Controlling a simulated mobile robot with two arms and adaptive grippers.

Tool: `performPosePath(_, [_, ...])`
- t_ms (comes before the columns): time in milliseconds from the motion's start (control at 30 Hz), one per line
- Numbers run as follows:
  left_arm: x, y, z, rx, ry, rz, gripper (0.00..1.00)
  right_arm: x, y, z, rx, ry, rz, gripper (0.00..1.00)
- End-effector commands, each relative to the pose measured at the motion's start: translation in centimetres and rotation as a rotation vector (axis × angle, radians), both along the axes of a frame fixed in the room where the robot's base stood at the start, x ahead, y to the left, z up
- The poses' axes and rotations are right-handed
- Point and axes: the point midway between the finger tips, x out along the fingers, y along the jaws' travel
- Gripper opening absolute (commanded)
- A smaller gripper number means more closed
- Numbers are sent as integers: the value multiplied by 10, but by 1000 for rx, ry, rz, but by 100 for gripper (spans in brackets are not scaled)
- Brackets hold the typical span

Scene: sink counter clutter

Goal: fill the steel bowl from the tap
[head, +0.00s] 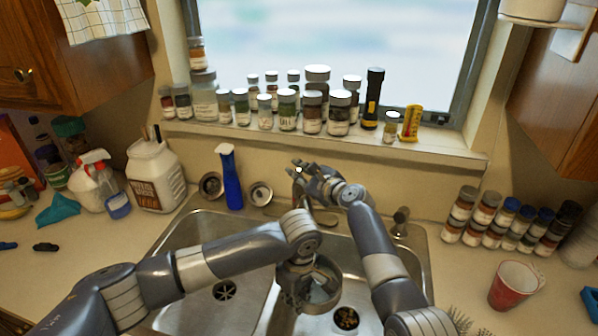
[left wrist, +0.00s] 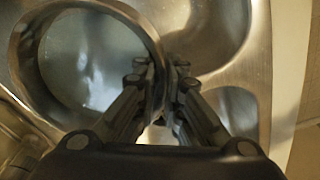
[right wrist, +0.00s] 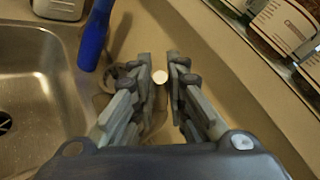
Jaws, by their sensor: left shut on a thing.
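The steel bowl (head: 322,288) is over the right basin of the sink, partly hidden by my left arm. My left gripper (head: 293,290) is shut on its rim. The left wrist view shows the bowl (left wrist: 88,62) between and left of the fingers, with a pale, cloudy inside; I cannot tell surely whether that is water. My right gripper (head: 300,172) is at the back of the sink by the tap, which it largely hides. In the right wrist view its fingers (right wrist: 162,72) are apart, with a pale round knob (right wrist: 160,76) between or just beyond them.
Spice jars (head: 288,110) crowd the window sill above. A red cup (head: 514,285) and more jars (head: 486,218) stand on the right counter. The left basin (head: 215,240) is empty.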

Motion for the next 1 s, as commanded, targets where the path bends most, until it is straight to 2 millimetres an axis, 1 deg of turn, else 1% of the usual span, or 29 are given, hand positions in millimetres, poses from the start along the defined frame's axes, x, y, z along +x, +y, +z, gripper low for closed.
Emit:
performPosePath(33, [0, 0, 0, -1, -1, 0, 0, 0, 0, -1, -1, 2, 1, 27])
performPosePath(67, [0, 0, 0, -1, -1, 0, 0, 0, 0, -1, -1, 2, 1, 32])
performPosePath(400, [0, 0, 0, -1, -1, 0, 0, 0, 0, -1, 0, 2, 1, 32])
performPosePath(567, [0, 0, 0, -1, -1, 0, 0, -5, -3, 0, 1, 2, 3, 32])
performPosePath(767, [0, 0, 0, -1, -1, 0, 0, -19, -14, 4, 1, 0, 0, 32])
performPosePath(1000, [0, 0, 0, -1, -1, 0, 0, -42, -31, 10, 0, 1, 1, 32])
